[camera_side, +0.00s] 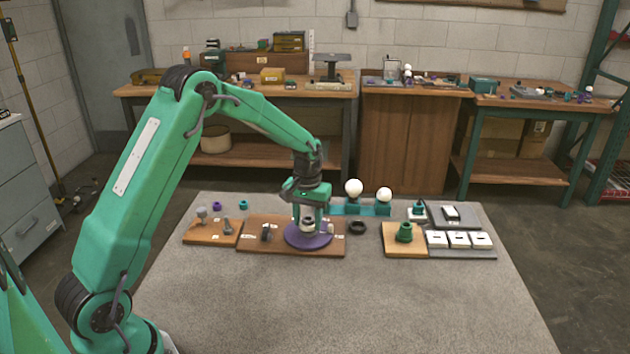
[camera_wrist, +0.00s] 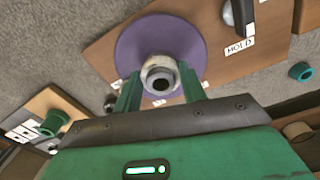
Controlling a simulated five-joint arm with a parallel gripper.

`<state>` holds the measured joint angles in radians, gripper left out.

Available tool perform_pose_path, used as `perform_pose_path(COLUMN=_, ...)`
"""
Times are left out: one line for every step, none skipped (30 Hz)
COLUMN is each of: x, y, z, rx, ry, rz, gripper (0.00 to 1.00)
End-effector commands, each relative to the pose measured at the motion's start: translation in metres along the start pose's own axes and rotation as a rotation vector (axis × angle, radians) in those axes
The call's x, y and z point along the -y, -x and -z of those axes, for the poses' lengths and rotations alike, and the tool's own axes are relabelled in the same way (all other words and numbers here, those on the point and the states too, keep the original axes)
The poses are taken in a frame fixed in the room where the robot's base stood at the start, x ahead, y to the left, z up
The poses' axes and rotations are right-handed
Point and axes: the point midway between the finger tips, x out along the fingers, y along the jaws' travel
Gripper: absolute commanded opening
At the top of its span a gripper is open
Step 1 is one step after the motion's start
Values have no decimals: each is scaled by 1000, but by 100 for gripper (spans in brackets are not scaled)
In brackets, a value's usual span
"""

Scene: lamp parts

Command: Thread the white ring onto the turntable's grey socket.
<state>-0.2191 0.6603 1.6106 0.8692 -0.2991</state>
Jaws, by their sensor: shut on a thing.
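The purple turntable (camera_side: 296,241) lies on a wooden board; its disc (camera_wrist: 132,45) also fills the middle of the wrist view. My gripper (camera_side: 308,217) points straight down over the turntable's middle. Its green fingers (camera_wrist: 161,90) are shut on the white ring (camera_wrist: 158,62), one on each side. The ring lines up with the turntable's centre in the wrist view. A grey rim with a dark hole shows inside it, apparently the grey socket (camera_wrist: 160,86). The fingers hide much of the ring in the side view, so I cannot tell how low it sits around the socket.
The wooden board (camera_side: 262,246) carries a dark lever (camera_wrist: 238,14) beside a HOLD label. A green stand with white bulbs (camera_side: 353,189) is close behind my gripper. A black ring (camera_side: 357,227) and a green socket part (camera_side: 404,232) lie right. The front table (camera_side: 340,300) is clear.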

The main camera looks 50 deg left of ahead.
Motion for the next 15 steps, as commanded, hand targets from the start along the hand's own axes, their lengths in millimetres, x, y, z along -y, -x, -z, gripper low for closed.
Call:
perform_pose_path(x=0, y=-5, z=-2, rx=5, ry=-36, rz=1, gripper=10)
perform_pose_path(x=0, y=-5, z=-2, rx=5, ry=-58, rz=1, gripper=10)
perform_pose_path(x=0, y=-6, z=-2, rx=5, ry=-88, rz=1, gripper=10)
perform_pose_path(x=0, y=-6, z=-2, rx=5, ry=-109, rz=1, gripper=10)
perform_pose_path(x=0, y=-6, z=-2, rx=5, ry=-130, rz=1, gripper=10)
perform_pose_path(x=0, y=-6, z=-2, rx=5, ry=-153, rz=1, gripper=10)
perform_pose_path(x=0, y=-6, z=-2, rx=5, ry=-168, rz=1, gripper=10)
perform_pose_path(x=0, y=-6, z=-2, rx=5, ry=-181, rz=1, gripper=10)
perform_pose_path(x=0, y=-6, z=-2, rx=5, ry=-193, rz=1, gripper=10)
perform_pose_path(x=0, y=-6, z=-2, rx=5, ry=-199, rz=1, gripper=10)
perform_pose_path(x=0, y=-6, z=-2, rx=5, ry=-204, rz=1, gripper=10)
perform_pose_path(x=0, y=-6, z=-2, rx=5, ry=-207, rz=1, gripper=10)
perform_pose_path(x=0, y=-6, z=-2, rx=5, ry=-207, rz=1, gripper=10)
perform_pose_path(x=0, y=-6, z=-2, rx=5, ry=-207, rz=1, gripper=10)
perform_pose_path(x=0, y=-6, z=-2, rx=6, ry=-207, rz=1, gripper=10)
